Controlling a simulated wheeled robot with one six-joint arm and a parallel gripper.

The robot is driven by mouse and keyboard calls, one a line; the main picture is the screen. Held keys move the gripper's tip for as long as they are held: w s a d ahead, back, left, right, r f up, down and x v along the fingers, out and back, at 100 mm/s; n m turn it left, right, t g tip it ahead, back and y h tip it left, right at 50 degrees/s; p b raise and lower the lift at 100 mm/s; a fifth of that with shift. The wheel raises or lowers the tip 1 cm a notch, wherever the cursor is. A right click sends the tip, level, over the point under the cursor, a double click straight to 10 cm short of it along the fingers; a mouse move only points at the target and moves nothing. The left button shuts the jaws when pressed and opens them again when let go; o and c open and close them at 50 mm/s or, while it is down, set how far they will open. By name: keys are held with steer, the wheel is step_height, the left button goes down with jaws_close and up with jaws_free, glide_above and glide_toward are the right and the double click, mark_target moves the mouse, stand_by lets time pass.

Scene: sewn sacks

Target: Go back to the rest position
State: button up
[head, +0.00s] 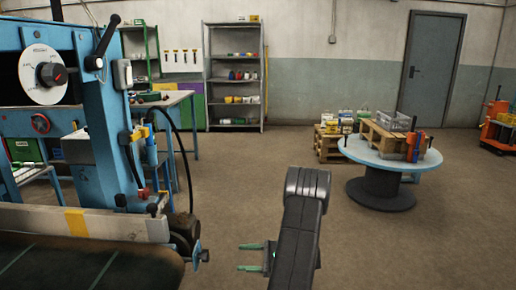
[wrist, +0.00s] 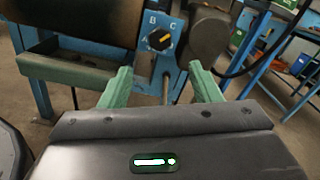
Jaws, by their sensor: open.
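My gripper (head: 250,256) shows in the head view low in the middle, at the end of my dark arm. Its two green fingers point left, stand apart and hold nothing. In the wrist view the open gripper (wrist: 163,90) has one green finger on each side, with nothing between them. Beyond the fingers is a blue machine with a black selector knob (wrist: 160,39) marked B and C. No sack can be made out in either view.
The blue machine (head: 95,130) with its dark belt (head: 75,268) fills the left. A round blue table (head: 362,153) bearing a pallet stands at the right. A grey shelf (head: 235,80) and a door (head: 432,70) are at the back. The floor between is clear.

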steer(key=a+n+b, duration=1.1)
steer(key=n+b, duration=0.1)
steer(key=n, duration=0.8)
steer(key=shift+w+a, duration=0.15)
steer(key=shift+a, duration=0.05)
stand_by(0.7)
stand_by(0.4)
